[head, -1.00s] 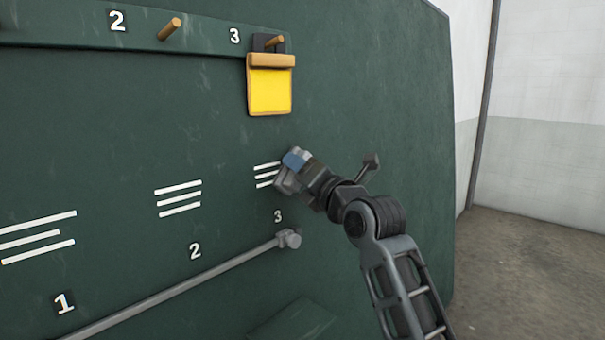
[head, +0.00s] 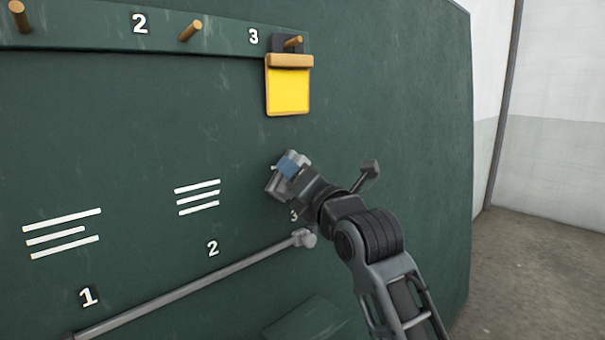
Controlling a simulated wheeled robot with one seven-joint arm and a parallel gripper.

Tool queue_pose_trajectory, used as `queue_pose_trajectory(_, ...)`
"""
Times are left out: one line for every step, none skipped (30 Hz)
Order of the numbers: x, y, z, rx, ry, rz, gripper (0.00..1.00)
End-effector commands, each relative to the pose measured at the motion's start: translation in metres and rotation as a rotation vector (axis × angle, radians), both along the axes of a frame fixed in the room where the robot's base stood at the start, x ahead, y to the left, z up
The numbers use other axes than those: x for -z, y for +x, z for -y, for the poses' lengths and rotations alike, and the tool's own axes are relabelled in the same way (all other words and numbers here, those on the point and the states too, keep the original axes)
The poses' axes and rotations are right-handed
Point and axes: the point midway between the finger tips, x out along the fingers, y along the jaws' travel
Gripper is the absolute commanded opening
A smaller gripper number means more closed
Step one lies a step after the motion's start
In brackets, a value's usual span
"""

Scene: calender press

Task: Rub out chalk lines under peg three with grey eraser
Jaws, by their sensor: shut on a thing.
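My gripper (head: 287,177) is at the dark green board (head: 390,120), below peg three (head: 293,41) and just above the lower number 3 (head: 294,216). It is shut on the grey eraser, which is small here and hard to tell from the grey fingers. A blue patch shows at the jaws. No clear chalk lines show around the gripper above the lower 3. Any still there are behind the gripper, so I cannot tell how much chalk is left. I cannot tell whether the eraser touches the board.
A yellow pad with a tan top (head: 288,90) hangs at peg three. Chalk lines stand above number 2 (head: 198,197) and number 1 (head: 62,233). A grey rod (head: 200,283) runs along the lower board. Bare floor (head: 540,260) lies to the right.

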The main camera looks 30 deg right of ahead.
Motion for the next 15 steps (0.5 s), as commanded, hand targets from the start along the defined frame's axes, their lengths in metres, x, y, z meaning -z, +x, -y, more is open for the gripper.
queue_pose_trajectory(0.001,0.0,-0.005,-0.008,0.001,-0.004,0.22)
queue_pose_trajectory(0.001,0.0,-0.007,-0.009,0.001,-0.004,0.22)
queue_pose_trajectory(0.001,-0.001,-0.009,-0.01,0.002,-0.004,0.22)
queue_pose_trajectory(0.001,-0.002,-0.011,-0.01,0.002,-0.004,0.22)
queue_pose_trajectory(0.001,-0.002,-0.014,-0.011,0.001,-0.005,0.22)
queue_pose_trajectory(0.001,-0.004,-0.017,-0.011,0.0,-0.005,0.22)
queue_pose_trajectory(0.001,-0.005,-0.019,-0.011,0.001,-0.005,0.22)
queue_pose_trajectory(0.001,-0.006,-0.022,-0.011,0.001,-0.005,0.22)
queue_pose_trajectory(0.001,-0.007,-0.024,-0.011,0.001,-0.005,0.22)
queue_pose_trajectory(0.001,-0.008,-0.027,-0.011,0.001,-0.005,0.22)
queue_pose_trajectory(0.001,-0.008,-0.029,-0.011,0.001,-0.005,0.22)
queue_pose_trajectory(0.001,-0.009,-0.031,-0.011,0.0,-0.005,0.22)
queue_pose_trajectory(0.001,-0.01,-0.032,-0.01,0.001,-0.004,0.22)
queue_pose_trajectory(0.001,-0.01,-0.033,-0.01,0.002,-0.004,0.22)
queue_pose_trajectory(0.001,-0.011,-0.035,-0.01,0.002,-0.004,0.22)
